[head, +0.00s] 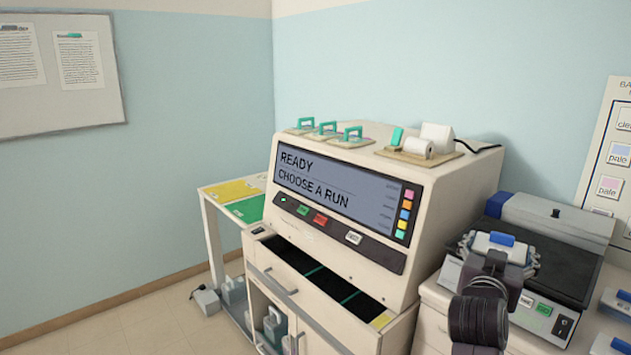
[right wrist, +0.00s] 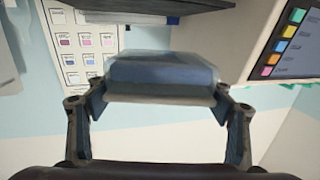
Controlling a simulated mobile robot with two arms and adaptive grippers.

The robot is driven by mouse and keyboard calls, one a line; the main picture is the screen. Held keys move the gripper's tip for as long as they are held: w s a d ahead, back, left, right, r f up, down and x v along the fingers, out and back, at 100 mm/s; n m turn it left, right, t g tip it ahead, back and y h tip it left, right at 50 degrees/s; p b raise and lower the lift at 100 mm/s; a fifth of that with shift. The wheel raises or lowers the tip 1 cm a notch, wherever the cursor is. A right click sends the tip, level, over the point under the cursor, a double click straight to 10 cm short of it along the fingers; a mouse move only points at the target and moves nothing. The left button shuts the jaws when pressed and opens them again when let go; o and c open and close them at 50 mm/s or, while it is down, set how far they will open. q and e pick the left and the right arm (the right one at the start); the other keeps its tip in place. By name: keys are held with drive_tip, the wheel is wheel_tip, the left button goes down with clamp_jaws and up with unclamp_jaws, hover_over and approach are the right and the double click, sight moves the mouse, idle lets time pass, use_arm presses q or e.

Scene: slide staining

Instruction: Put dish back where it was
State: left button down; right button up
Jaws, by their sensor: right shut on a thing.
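The dish (head: 508,250) is a pale, clear-looking box with a blue top piece, at the right of the head view. My right gripper (head: 492,268) is shut on it from the near side. The right wrist view shows the dish (right wrist: 162,75) as a blue block with a pale edge between the two fingers. In the head view it overlaps the left part of a dark-topped bench device (head: 560,270); I cannot tell whether it touches that device. My left gripper is not in view.
The large staining machine (head: 440,215) reads "READY CHOOSE A RUN", with an open dark tray (head: 325,283) below. Other blue-topped pale dishes (head: 617,303) stand at the right edge. A colour chart (head: 610,150) hangs behind. A side table (head: 240,200) stands at left.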

drive_tip(key=s+a+f+n+t+y, duration=0.1)
drive_tip(key=s+a+f+n+y, duration=0.2)
drive_tip(key=s+a, duration=0.6)
drive_tip(key=s+a+f+n+t+y, duration=0.2)
drive_tip(key=s+a+f+n+y, duration=0.2)
drive_tip(key=s+a+f+y, duration=0.3)
drive_tip(key=s+a+f, duration=0.2)
drive_tip(key=s+a, duration=0.1)
drive_tip(key=s, duration=0.1)
drive_tip(key=shift+s+f, duration=0.35)
drive_tip(key=shift+y, duration=0.3)
drive_tip(key=a+r+n+g+y, duration=0.2)
drive_tip(key=a+n+g+y, duration=0.6)
drive_tip(key=a+n+y, duration=0.4)
drive_tip(key=a+y, duration=0.3)
drive_tip(key=a, duration=0.1)
drive_tip(key=shift+a+n+g, duration=0.3)
drive_tip(key=shift+a+g, duration=0.1)
